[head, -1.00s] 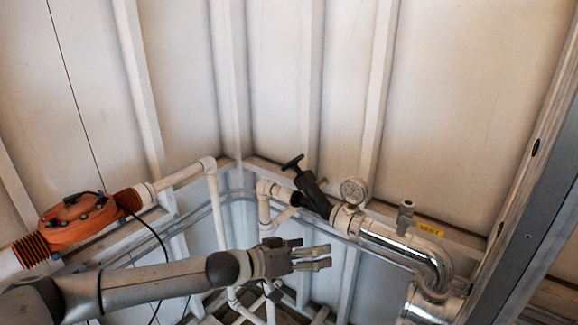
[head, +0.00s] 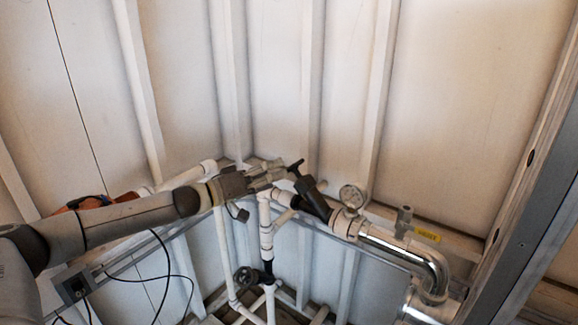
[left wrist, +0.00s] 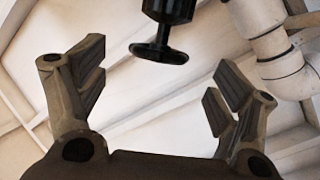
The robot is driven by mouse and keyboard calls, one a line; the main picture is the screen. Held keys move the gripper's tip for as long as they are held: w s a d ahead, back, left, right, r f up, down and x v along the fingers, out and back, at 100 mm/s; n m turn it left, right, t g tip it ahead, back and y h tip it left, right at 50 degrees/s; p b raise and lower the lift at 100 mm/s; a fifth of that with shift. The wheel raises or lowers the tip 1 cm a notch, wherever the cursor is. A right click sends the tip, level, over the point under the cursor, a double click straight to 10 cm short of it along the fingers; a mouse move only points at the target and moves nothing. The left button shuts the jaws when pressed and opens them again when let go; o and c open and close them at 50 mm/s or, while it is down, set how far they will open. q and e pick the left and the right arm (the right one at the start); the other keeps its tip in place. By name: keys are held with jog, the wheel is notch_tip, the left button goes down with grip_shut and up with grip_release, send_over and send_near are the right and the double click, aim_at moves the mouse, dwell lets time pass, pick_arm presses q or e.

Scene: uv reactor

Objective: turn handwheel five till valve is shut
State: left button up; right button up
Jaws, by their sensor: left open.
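A black handwheel (head: 295,168) sits on top of a black, tilted valve body (head: 314,197) in the white piping. In the left wrist view, a black handwheel (left wrist: 158,53) shows as a flat disc on a short stem, ahead of the fingers and between their lines. My left gripper (head: 270,175) is just left of the upper handwheel, and its open fingers (left wrist: 157,85) point towards it with a gap between. A second black handwheel (head: 247,280) sits lower on the pipes. I see no number on either wheel. My right gripper is out of view.
A round pressure gauge (head: 352,196) and a shiny metal elbow pipe (head: 433,267) stand right of the valve. A yellow label (head: 427,235) is on the rail. White wall panels close in behind. An orange device (head: 90,202) is partly behind my left arm.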

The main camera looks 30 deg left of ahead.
aim_at(289, 171)
pick_arm(q)
jog(key=shift+p+x, duration=0.55)
jog(key=shift+x, duration=2.1)
jog(key=c, duration=1)
jog(key=shift+f+h, duration=0.15)
jog(key=shift+h, duration=0.15)
jog(key=shift+w+f+m+h+b, duration=0.1)
jog(key=shift+f+m+h+b, duration=0.1)
jog(key=shift+m+h+b, duration=0.7)
jog(key=m+g+h+b, duration=0.1)
jog(key=m+h+b, duration=0.1)
jog(key=b, duration=0.2)
jog(key=m+g+h+b, duration=0.1)
jog(key=m+h+b, duration=0.1)
jog(key=b, duration=0.2)
jog(key=m+g+h+b, duration=0.1)
jog(key=m+h+b, duration=0.1)
jog(key=h+b, duration=0.1)
jog(key=shift+w+a+f+m+g+b, duration=0.2)
jog(key=shift+f+m+g+b, duration=0.15)
jog(key=shift+b, duration=0.25)
jog(key=shift+r+m+g+h+b, duration=0.3)
jog(key=shift+m+g+h+b, duration=0.4)
jog(key=shift+b, duration=0.65)
